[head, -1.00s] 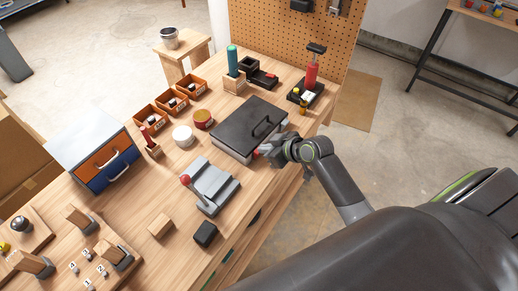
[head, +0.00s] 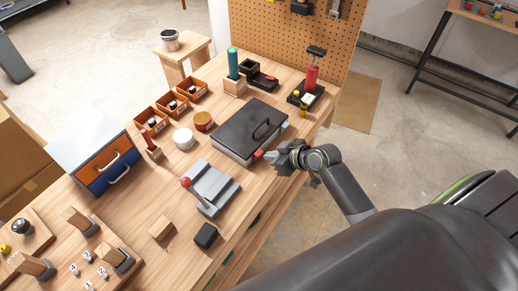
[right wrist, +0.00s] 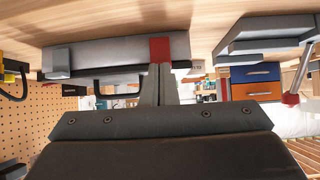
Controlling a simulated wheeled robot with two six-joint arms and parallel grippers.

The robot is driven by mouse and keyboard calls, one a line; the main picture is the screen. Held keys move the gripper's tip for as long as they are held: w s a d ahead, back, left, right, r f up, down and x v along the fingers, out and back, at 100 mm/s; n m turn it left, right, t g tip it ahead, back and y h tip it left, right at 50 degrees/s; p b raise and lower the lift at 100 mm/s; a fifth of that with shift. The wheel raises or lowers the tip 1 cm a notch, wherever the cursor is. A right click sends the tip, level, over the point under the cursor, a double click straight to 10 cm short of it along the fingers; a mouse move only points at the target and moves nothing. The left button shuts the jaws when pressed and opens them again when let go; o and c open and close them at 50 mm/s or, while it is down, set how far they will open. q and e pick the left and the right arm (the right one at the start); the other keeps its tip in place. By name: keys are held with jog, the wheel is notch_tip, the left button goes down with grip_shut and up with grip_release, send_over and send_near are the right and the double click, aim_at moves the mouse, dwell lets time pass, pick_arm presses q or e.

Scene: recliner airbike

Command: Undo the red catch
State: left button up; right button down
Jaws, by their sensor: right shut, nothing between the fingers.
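A dark lidded box (head: 240,140) with a black handle on top sits near the right edge of the workbench. The red catch (head: 258,154) is at its front side. It also shows as a red block (right wrist: 159,48) on the box in the right wrist view. My right gripper (head: 272,157) is shut and empty, just in front of the red catch. In the right wrist view its closed fingers (right wrist: 159,84) point at the red block; I cannot tell if they touch it. The fingers hide part of the box front. My left gripper is not in view.
A grey catch (right wrist: 57,62) is on the same box face. A grey fixture with a red-knobbed lever (head: 213,188) and a black block (head: 205,235) stand nearer on the bench. A red bottle-like tool (head: 311,75) stands beyond the box. Open floor lies to the right.

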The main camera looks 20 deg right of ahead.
jog(key=s, duration=0.1)
jog(key=s+d+r+p, duration=0.1)
jog(key=s, duration=0.1)
jog(key=s+d, duration=0.1)
jog(key=shift+s+r+p, duration=0.15)
jog(key=shift+r+p, duration=0.1)
jog(key=shift+p, duration=0.1)
jog(key=shift+d, duration=0.1)
dwell(0.3)
jog(key=s+d+f+m+g+h, duration=0.25)
jog(key=s+f, duration=0.35)
jog(key=f, duration=0.6)
jog(key=s+d+f+m+g+h, duration=0.15)
jog(key=s+d+f+m, duration=0.35)
jog(key=f, duration=0.8)
jog(key=s+a+f+g, duration=0.1)
jog(key=s+f, duration=0.3)
jog(key=s, duration=0.4)
jog(key=s+a+f+n+g+h, duration=0.1)
jog(key=s+a+f, duration=0.1)
jog(key=s+f, duration=0.3)
jog(key=s+a+f+g, duration=0.1)
jog(key=s+f, duration=0.3)
jog(key=s, duration=0.9)
jog(key=shift+a+f+g+h, duration=0.2)
jog(key=shift+a+g+h, duration=0.1)
jog(key=shift+a+g, duration=0.1)
jog(key=shift+n, duration=0.25)
